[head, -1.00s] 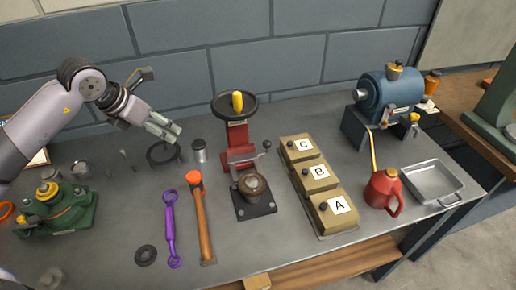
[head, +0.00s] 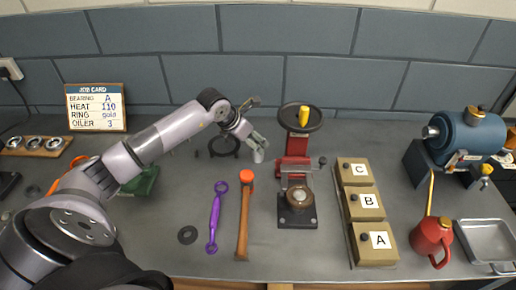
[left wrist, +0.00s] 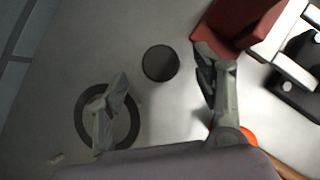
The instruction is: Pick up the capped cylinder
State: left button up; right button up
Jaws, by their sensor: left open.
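The capped cylinder (head: 258,155) is a small grey upright can on the bench, left of the red press and just behind the orange-headed hammer. My left gripper (head: 257,138) is above it and partly hides its top. In the left wrist view the dark round cap (left wrist: 160,63) shows from above, between the two spread fingers (left wrist: 163,68) and apart from both. The left gripper is open and empty. My right gripper is not in view.
A red press (head: 297,165) with a black handwheel stands close to the right. A dark ring (head: 224,147) lies to the left. A hammer (head: 243,215) and purple wrench (head: 215,215) lie in front. Boxes A, B and C (head: 365,212) stand farther right.

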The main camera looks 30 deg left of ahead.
aim_at(258, 144)
pick_arm(q)
jog(key=shift+w+f, duration=0.15)
jog(key=shift+f, duration=0.1)
jog(key=p+x, duration=0.2)
jog(key=x, duration=0.1)
jog(key=shift+f, duration=0.35)
jog(key=shift+w+d+f, duration=0.1)
jog(key=shift+w+f, duration=0.2)
jog(key=shift+f, duration=0.15)
jog(key=shift+c, duration=2.5)
jog(key=c, duration=0.8)
jog(key=shift+c, duration=0.4)
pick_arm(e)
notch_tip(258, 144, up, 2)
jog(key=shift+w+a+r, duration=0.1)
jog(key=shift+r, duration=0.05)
pick_arm(q)
jog(key=shift+r, duration=0.15)
